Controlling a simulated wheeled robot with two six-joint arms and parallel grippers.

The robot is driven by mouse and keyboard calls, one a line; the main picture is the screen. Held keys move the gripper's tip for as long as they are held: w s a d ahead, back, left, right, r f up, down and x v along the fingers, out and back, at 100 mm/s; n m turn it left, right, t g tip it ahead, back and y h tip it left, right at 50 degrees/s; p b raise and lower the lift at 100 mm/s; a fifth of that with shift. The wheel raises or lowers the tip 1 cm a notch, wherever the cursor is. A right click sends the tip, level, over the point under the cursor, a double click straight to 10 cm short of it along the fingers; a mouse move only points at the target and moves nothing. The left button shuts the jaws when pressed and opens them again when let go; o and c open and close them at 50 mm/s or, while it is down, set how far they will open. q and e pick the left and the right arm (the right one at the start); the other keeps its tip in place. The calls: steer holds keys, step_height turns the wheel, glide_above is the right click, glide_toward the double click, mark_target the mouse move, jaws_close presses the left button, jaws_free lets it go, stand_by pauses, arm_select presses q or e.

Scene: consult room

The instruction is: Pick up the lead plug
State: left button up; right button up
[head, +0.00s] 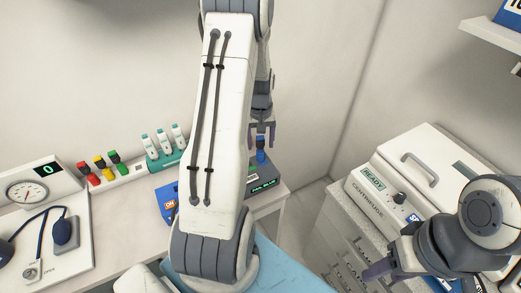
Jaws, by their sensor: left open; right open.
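A small blue plug with a dark top (261,149) stands upright on a dark box with a lit green label (262,181). I take it to be the lead plug; its lower part is small and hard to make out. My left gripper (262,140) is open, pointing down just above the blue plug; I cannot tell whether the fingers touch it. My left arm hides part of the box and the table. My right gripper (379,268) is open and empty, at the lower right in front of the centrifuge.
Red, yellow and green plugs (101,165) stand in a white strip, beside a teal rack (166,158) of white pieces. A gauge unit (28,190) is at far left. The centrifuge (400,180) stands right, across a gap from the table. A shelf (492,38) juts out at upper right.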

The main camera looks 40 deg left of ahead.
mark_target(260, 152)
arm_select(q)
steer(key=shift+s+d+f+p, duration=0.1)
steer(key=shift+f+p, duration=0.25)
step_height(260, 152, down, 3)
steer(key=shift+f+p, duration=0.15)
steer(key=shift+p, duration=0.7)
steer(key=shift+f, duration=0.55)
jaws_close()
